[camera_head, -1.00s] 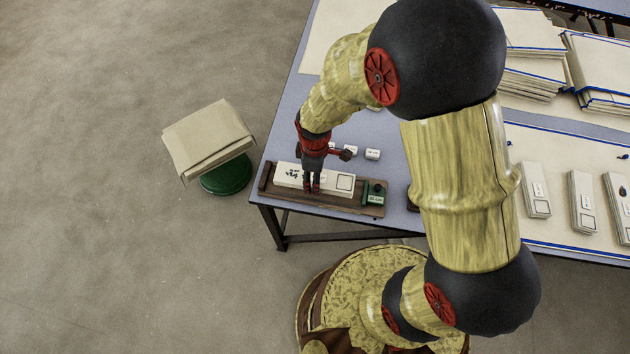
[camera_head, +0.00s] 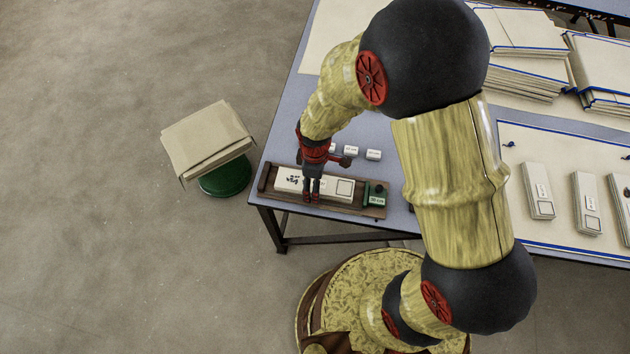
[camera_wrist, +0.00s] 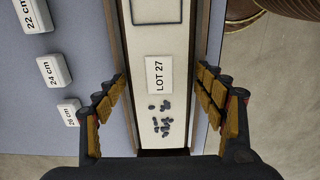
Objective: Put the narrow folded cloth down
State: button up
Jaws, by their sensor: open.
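The narrow folded cloth (camera_head: 343,190) is a long off-white strip with a printed square, a label and dark marks. It lies lengthwise in the wooden tray (camera_head: 262,180) near the table's left corner. In the wrist view the cloth (camera_wrist: 160,35) runs between the tray's side walls, with its "LOT 27" label facing up. My gripper (camera_head: 311,200) is over the tray near the cloth's left part. In the wrist view my gripper (camera_wrist: 162,78) is open, one finger on each side of the cloth, with gaps visible between them and it.
Small white size blocks (camera_wrist: 54,71) stand beside the tray. A green labelled block (camera_head: 376,199) is at the tray's right end. More narrow folded cloths (camera_head: 540,190) lie on a blue-edged mat to the right. A green stool (camera_head: 225,180) bearing folded cloth stands left of the table.

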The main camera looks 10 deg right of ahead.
jog(key=shift+r, duration=0.1)
notch_tip(320, 180, up, 13)
jog(key=p, duration=0.4)
notch_tip(320, 180, up, 9)
jog(key=m+t, duration=0.2)
jog(key=m, duration=0.1)
send_over(326, 182)
jog(key=s+d+r+m+t, duration=0.1)
jog(key=s+d+r+m, duration=0.3)
jog(key=r, duration=0.4)
jog(key=s+d+r+m+t, duration=0.2)
jog(key=s+d+r+m, duration=0.2)
jog(key=s+r+m, duration=0.3)
notch_tip(326, 182, up, 2)
jog(key=shift+s+d+r+t, duration=0.2)
jog(key=shift+s+d+t, duration=0.15)
jog(key=shift+s, duration=0.2)
